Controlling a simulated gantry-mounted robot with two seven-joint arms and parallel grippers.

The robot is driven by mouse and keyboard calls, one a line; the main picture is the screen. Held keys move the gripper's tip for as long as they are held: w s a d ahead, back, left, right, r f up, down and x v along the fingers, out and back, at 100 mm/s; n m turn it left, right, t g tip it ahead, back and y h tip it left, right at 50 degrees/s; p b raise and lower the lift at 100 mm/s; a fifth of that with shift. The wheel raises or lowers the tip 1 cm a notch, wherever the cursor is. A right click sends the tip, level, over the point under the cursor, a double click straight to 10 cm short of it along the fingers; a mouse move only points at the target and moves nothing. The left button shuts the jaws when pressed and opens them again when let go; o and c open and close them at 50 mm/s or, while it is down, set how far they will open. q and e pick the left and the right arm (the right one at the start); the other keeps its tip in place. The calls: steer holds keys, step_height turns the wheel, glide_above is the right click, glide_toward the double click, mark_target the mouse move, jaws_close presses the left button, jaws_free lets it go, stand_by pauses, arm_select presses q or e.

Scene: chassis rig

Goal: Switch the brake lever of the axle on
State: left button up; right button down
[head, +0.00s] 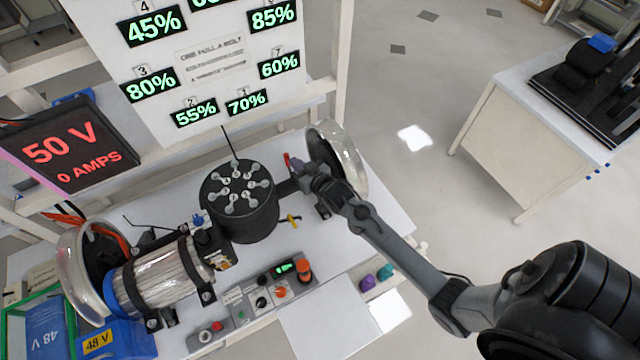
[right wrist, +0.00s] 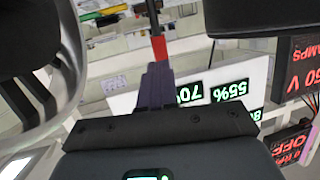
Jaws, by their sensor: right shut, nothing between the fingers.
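The axle runs across the bench between a left wheel (head: 80,290) and a right wheel (head: 347,158), with a dark round hub (head: 243,219) in the middle and a silver motor (head: 165,283) at left. A small red lever-like piece (head: 287,160) stands beside the right wheel; I take it for the brake lever. It also shows in the right wrist view (right wrist: 159,48). My right gripper (head: 298,168) is shut and empty, its purple fingertips (right wrist: 156,86) close to the red piece. Whether they touch it I cannot tell. My left gripper is not in view.
A control box (head: 263,297) with knobs and a green display sits at the front of the bench (head: 325,262). A yellow handle (head: 291,219) is right of the hub. A percentage board (head: 205,60) and a 50 V display (head: 65,150) stand behind.

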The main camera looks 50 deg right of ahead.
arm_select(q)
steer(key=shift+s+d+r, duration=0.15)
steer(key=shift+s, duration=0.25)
arm_select(e)
steer(key=v, duration=1.2)
steer(key=shift+s+a, duration=0.15)
steer(key=shift+s, duration=0.15)
steer(key=shift+f, duration=0.1)
